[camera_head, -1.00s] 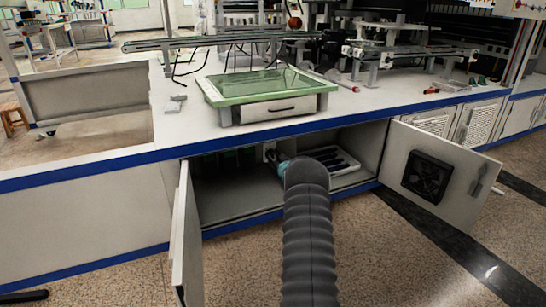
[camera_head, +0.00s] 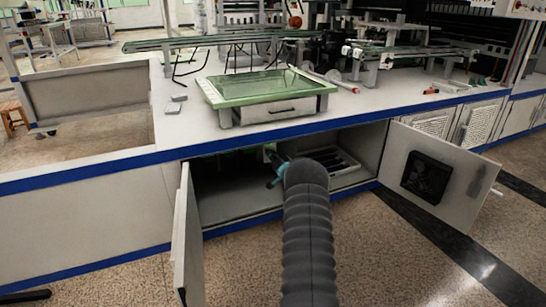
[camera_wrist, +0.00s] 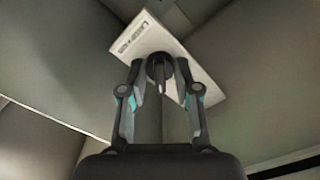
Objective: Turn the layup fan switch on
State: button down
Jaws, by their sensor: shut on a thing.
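The fan switch is a dark rotary knob (camera_wrist: 158,68) on a white plate (camera_wrist: 131,38) with dark lettering that seems to read "LAYUP FAN". The plate sits slanted in the wrist view, and a pale mark on the knob points down in that picture. My gripper (camera_wrist: 159,72) is shut on the knob, one finger on each side. In the head view, my gripper (camera_head: 277,172) reaches into the open cabinet (camera_head: 235,200) under the bench. The knob is hidden there.
The left cabinet door (camera_head: 183,235) and right cabinet door (camera_head: 450,185) stand open on either side of my arm. The right door carries a black fan unit (camera_head: 427,178). A tray (camera_head: 345,178) lies inside at the right. A green-topped frame (camera_head: 265,92) stands on the bench above.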

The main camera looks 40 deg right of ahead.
jog(key=shift+w+r+m, duration=0.1)
jog(key=shift+m, duration=0.3)
jog(key=c, duration=1.2)
grip_release()
jog(key=v, duration=1.2)
